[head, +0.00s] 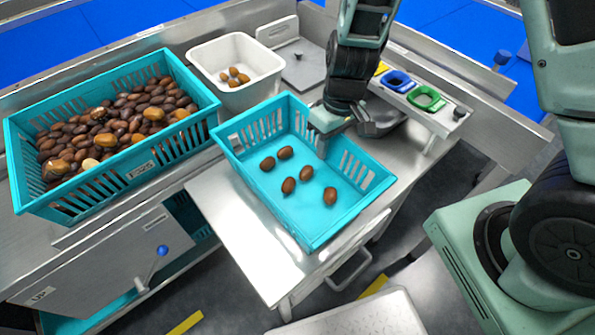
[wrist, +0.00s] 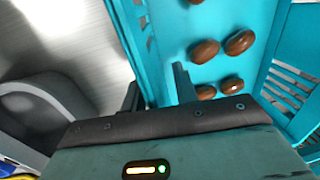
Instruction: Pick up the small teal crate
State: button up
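The small teal crate (head: 315,222) stands on the steel worktop at the centre of the head view, with several brown dates (head: 289,185) on its floor. My gripper (head: 345,130) is at the crate's far right wall. In the wrist view my gripper (wrist: 157,92) has one dark finger inside the crate (wrist: 168,18) and the other outside, with the wall between them. The fingers stand apart and do not look closed on the wall. The lower ends of the fingers are partly hidden.
A large teal crate (head: 178,137) full of dates stands at the left. A white tub (head: 205,57) with a few dates is behind. A grey round bowl or pan (head: 388,116) sits right beside my gripper. Blue and green holders (head: 425,98) line the right edge.

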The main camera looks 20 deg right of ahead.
jog(key=shift+c, duration=0.3)
grip_shut()
dwell(1.1)
